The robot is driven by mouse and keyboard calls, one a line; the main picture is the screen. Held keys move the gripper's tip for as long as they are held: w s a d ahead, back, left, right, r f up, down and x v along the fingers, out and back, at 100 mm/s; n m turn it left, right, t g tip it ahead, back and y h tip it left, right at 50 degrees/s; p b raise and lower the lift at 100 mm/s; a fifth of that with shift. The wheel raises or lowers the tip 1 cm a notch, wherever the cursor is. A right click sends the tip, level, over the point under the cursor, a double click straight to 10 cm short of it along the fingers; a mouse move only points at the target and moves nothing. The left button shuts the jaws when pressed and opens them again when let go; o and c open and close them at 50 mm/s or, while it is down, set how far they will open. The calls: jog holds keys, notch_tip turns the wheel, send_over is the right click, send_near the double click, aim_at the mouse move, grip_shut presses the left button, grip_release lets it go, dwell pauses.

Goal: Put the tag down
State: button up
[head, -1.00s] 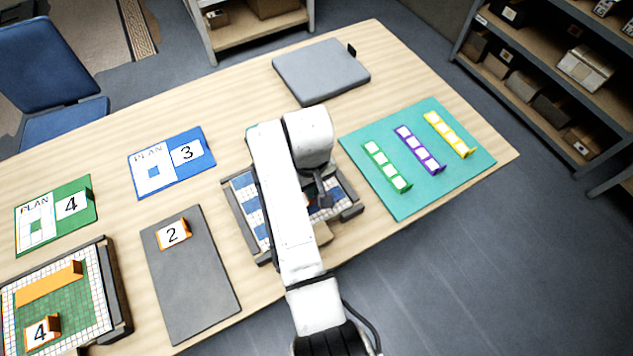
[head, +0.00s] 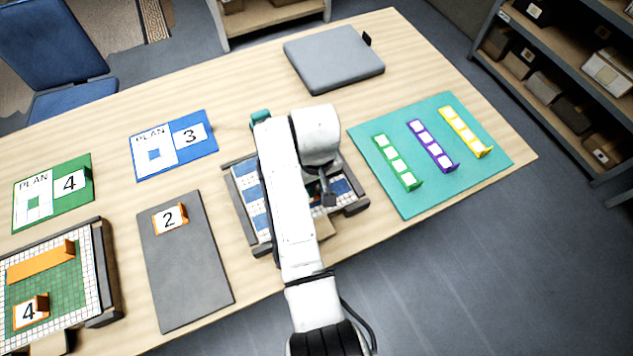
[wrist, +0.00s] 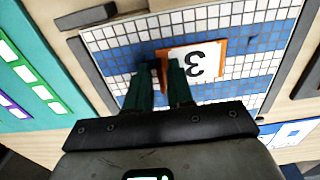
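The tag (wrist: 197,64), an orange-edged white plate with a black 3, lies over the blue-and-white mosaic panel (wrist: 272,42) in the wrist view. It looks flat against the tiles; I cannot tell for sure whether it touches them. My gripper (wrist: 161,70) has its two dark green fingers on either side of the tag's orange upright tab, and they look closed on it. In the head view my white arm reaches over the mosaic panel (head: 249,203) and hides the tag and the fingertips.
A teal mat (head: 407,198) with green, purple and yellow strips lies right of the panel. A grey board (head: 190,285) bears an orange 2 tag (head: 168,219). Plan cards 3 (head: 155,155) and 4 (head: 38,200), a green mosaic (head: 65,290) and a grey pad (head: 333,58) share the table.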

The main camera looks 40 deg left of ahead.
jog(key=shift+o, duration=0.5)
jog(key=shift+r, duration=0.1)
notch_tip(320, 180, up, 12)
jog(key=p, duration=0.1)
